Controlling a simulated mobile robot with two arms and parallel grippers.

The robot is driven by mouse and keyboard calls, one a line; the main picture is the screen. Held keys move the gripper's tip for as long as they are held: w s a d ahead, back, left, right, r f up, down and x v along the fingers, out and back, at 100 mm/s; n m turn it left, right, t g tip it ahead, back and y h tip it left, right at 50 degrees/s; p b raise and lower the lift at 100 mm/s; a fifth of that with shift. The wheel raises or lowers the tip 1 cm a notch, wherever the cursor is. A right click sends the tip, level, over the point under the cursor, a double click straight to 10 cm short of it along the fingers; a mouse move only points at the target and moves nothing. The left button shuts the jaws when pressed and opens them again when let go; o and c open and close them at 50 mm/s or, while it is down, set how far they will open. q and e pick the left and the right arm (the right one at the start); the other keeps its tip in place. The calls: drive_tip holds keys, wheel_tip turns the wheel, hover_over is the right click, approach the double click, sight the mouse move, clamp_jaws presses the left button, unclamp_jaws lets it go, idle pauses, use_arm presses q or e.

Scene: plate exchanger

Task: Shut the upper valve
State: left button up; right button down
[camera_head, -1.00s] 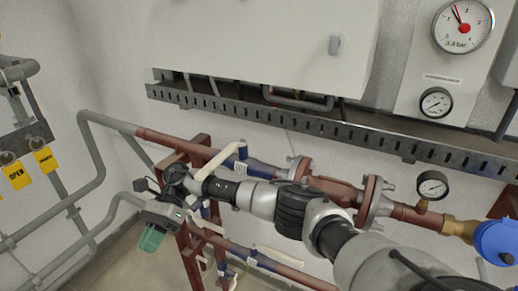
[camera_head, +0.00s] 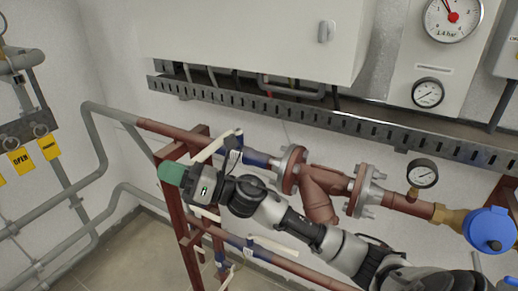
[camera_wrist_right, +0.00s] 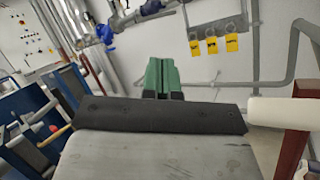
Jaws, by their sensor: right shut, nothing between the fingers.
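The upper valve (camera_head: 256,158) is a blue fitting on the upper red pipe, left of the flanges. Its cream lever (camera_head: 211,149) slants down and left from the stem, at an angle to the pipe. My right gripper (camera_head: 171,173) has green fingertips and is shut and empty. In the head view it appears left of and slightly below the lever's free end, apart from it. The shut fingers also show in the right wrist view (camera_wrist_right: 160,76); a cream bar (camera_wrist_right: 279,112) lies to their right, seemingly a lever. My left gripper is out of view.
A lower pipe carries another blue valve with a cream lever (camera_head: 273,247) along the pipe. A red frame post (camera_head: 189,238) stands below my right gripper. Yellow tags (camera_head: 20,160) hang at left. A pressure gauge (camera_head: 422,173) sits right of the flanges.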

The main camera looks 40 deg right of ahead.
sight(219, 144)
drive_tip(key=s+d+r+n+g, duration=0.2)
drive_tip(key=s+r+n+g, duration=0.2)
drive_tip(key=s+n, duration=0.55)
drive_tip(key=w+d+r+n+g+h, duration=0.1)
drive_tip(key=d+r+n+g+h, duration=0.2)
drive_tip(key=d+n+h, duration=1.55)
use_arm(q)
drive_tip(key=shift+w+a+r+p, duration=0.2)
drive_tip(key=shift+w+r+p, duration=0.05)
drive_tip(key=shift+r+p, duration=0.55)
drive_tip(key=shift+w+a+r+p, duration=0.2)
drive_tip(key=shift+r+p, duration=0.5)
drive_tip(key=shift+p, duration=0.1)
use_arm(e)
drive_tip(key=w+a+f+m+y, duration=0.1)
drive_tip(key=w+f+m+y, duration=0.2)
drive_tip(key=w+f, duration=0.4)
drive_tip(key=shift+w+f, duration=0.4)
drive_tip(key=shift+w, duration=0.2)
